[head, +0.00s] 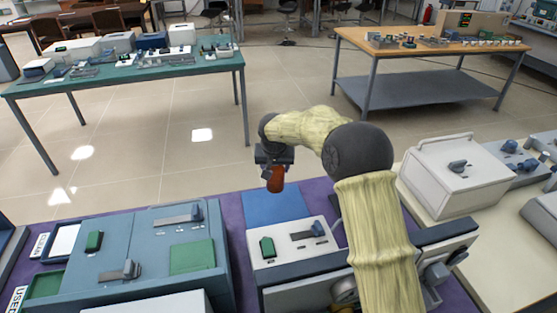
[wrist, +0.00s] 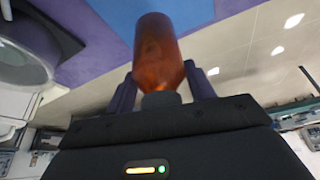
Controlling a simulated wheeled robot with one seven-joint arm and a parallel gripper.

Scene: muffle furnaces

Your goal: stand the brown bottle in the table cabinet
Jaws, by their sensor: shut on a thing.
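The brown bottle (head: 276,180) hangs below my gripper (head: 272,160) in the head view, over the far edge of the purple-topped bench and slightly tilted. In the wrist view the bottle (wrist: 160,48) points away from my gripper (wrist: 163,88), its narrow neck between the two purple fingers. My gripper is shut on it. A blue-grey cabinet (head: 120,245) with latch handles and green patches stands on the bench at left. I cannot tell whether it is the table cabinet, and no open interior shows.
A white-fronted unit (head: 290,236) stands below my arm, with a blue mat (head: 274,206) behind it. A white box (head: 455,175) stands at right. Green (head: 200,68) and wooden (head: 430,45) tables stand farther back. Tiled floor between them is clear.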

